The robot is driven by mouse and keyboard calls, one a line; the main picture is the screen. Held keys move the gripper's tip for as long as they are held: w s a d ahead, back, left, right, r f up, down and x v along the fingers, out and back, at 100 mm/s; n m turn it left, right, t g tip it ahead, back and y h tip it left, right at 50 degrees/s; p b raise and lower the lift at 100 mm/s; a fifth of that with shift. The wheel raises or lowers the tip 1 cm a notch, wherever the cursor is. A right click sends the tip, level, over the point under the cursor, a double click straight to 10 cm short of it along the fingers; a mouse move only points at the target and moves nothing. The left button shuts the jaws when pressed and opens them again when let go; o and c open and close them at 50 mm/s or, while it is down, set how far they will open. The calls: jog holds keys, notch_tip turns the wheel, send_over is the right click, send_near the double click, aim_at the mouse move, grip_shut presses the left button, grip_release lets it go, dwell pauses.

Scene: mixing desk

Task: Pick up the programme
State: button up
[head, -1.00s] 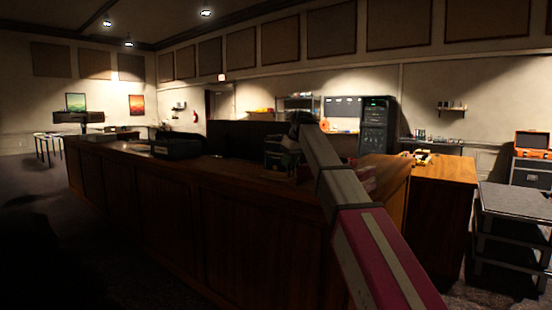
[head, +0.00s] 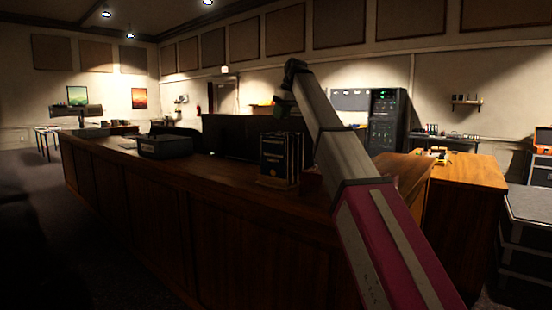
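Dark booklets with pale lettering (head: 275,158), which look like the programmes, stand upright in a wooden holder on the long wooden desk (head: 205,185). I cannot tell how many there are. My arm reaches up from the lower right and bends at a dark joint above the booklets. My gripper (head: 283,108) is small and dark there, just above or in front of the booklets' top edge. Its fingers are too dark and small to read, and nothing is clearly seen in it.
A black tray-like box (head: 166,146) sits on the desk to the left. A lighter wooden side desk (head: 465,172) with small yellow items stands right, near a grey cart (head: 528,207). A tall equipment rack (head: 387,120) is behind. Open floor lies at left.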

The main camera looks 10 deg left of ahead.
aim_at(273, 137)
jog(key=shift+w+a, duration=0.1)
jog(key=shift+w, duration=0.45)
jog(key=x, duration=1)
jog(key=shift+w+a+f, duration=0.15)
jog(key=shift+a+f, duration=0.05)
jog(key=shift+f, duration=0.25)
grip_shut()
